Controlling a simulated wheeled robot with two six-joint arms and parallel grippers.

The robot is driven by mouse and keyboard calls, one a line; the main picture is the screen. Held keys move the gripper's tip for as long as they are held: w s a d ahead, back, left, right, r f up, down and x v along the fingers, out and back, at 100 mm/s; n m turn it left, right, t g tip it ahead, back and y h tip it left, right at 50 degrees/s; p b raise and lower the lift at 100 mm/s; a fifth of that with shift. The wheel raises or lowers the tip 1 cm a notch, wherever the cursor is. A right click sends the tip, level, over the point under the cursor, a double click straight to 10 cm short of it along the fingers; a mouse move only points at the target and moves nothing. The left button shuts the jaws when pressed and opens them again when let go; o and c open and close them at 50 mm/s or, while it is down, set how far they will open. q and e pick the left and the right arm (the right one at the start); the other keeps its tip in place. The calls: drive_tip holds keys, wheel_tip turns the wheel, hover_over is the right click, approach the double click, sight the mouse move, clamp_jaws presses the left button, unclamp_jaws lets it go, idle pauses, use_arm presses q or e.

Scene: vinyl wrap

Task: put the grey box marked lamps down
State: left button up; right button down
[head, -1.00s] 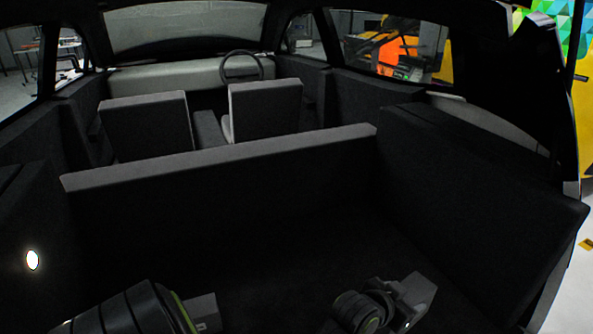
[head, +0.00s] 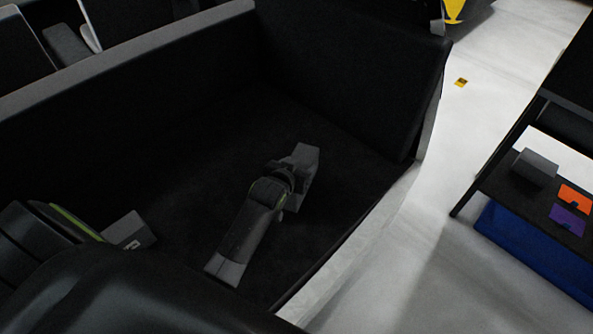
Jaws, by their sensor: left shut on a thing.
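My left gripper (head: 284,182) is in the middle of the head view, inside the dark cargo bay of the car. It is shut on a grey box (head: 306,158), which sticks out beyond its fingers towards the upper right. No marking on the box can be read from here. The box is over the dark bay floor (head: 335,190); I cannot tell whether it touches it. The gripper hides part of the box's near side. My right gripper is not in view.
The bay has a grey-topped partition (head: 150,45) at the back left and a dark side wall (head: 350,75). A pale sill (head: 360,240) edges it at right. Beyond pale floor, a dark bench (head: 500,187) holds another grey block (head: 535,166), an orange card (head: 575,198) and a purple card (head: 567,219).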

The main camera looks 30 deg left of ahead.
use_arm(q)
drive_tip(key=shift+f, duration=1.2)
drive_tip(key=o, duration=1.3)
drive_tip(key=shift+f, duration=0.15)
drive_tip(key=shift+r, duration=0.2)
drive_tip(key=shift+s, duration=0.3)
drive_tip(key=v, duration=1.1)
drive_tip(key=shift+r, duration=0.2)
drive_tip(key=shift+s+d+f, duration=0.1)
drive_tip(key=shift+s, duration=0.1)
